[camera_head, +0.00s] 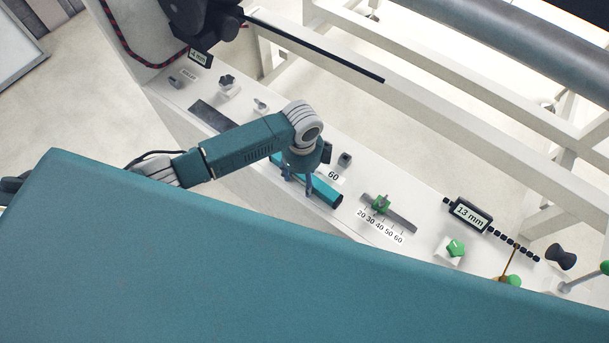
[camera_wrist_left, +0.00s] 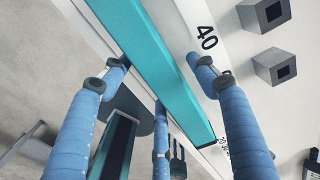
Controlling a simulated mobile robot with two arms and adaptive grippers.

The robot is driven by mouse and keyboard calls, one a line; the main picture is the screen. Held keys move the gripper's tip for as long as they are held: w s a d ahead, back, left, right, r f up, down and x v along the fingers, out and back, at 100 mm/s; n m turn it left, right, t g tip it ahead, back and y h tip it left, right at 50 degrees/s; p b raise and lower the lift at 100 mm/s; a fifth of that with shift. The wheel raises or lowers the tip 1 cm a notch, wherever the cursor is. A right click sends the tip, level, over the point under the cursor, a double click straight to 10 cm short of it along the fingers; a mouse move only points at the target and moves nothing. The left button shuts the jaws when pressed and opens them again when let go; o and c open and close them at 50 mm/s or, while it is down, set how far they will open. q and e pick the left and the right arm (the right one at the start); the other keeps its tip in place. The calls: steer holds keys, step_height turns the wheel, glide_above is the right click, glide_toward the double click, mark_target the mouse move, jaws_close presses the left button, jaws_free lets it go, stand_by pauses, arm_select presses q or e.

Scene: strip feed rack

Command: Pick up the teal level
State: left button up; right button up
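The teal level (camera_head: 326,192) is a long teal bar with a dark end, lying along the white rack's near side in the head view. In the left wrist view the teal level (camera_wrist_left: 150,45) runs diagonally between my fingers. My left gripper (camera_head: 296,187) is over the level's upper-left part, with fingers pointing down. In the wrist view my left gripper (camera_wrist_left: 157,66) has its blue fingers spread on both sides of the bar, with narrow gaps; firm contact does not show. My right gripper is not in view.
White frame rails stand behind. A large teal surface covers the foreground.

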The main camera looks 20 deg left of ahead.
arm_select(q)
steer(key=c, duration=1.2)
steer(key=shift+r, duration=0.1)
steer(key=shift+c, duration=0.2)
